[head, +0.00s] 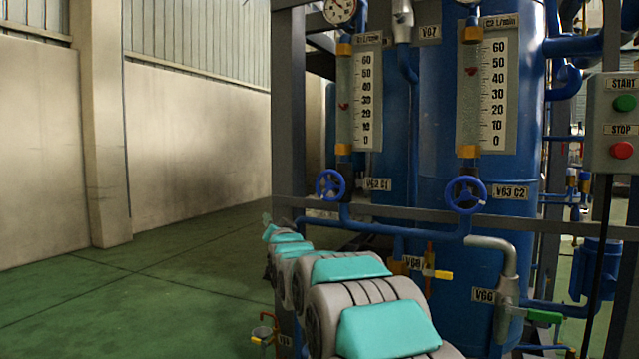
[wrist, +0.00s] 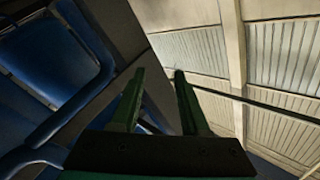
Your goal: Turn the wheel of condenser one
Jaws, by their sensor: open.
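The blue handwheel of condenser one (head: 330,185), beside the "V62 C1" label, sits under the left flow gauge in the head view. A similar blue handwheel (head: 466,194) marked "V63 C2" sits to its right. My arm reaches away from the camera, and its far end appears left of and below the condenser one wheel, apart from it. My gripper (wrist: 159,88) is open in the wrist view, with two dark green fingers spread and nothing held between them. Neither wheel can be made out in the wrist view.
A grey frame post (head: 290,100) stands left of the gauges, and a horizontal rail (head: 390,213) runs below the wheels. A start/stop box (head: 612,122) hangs at the right. The green floor (head: 150,280) at left is clear.

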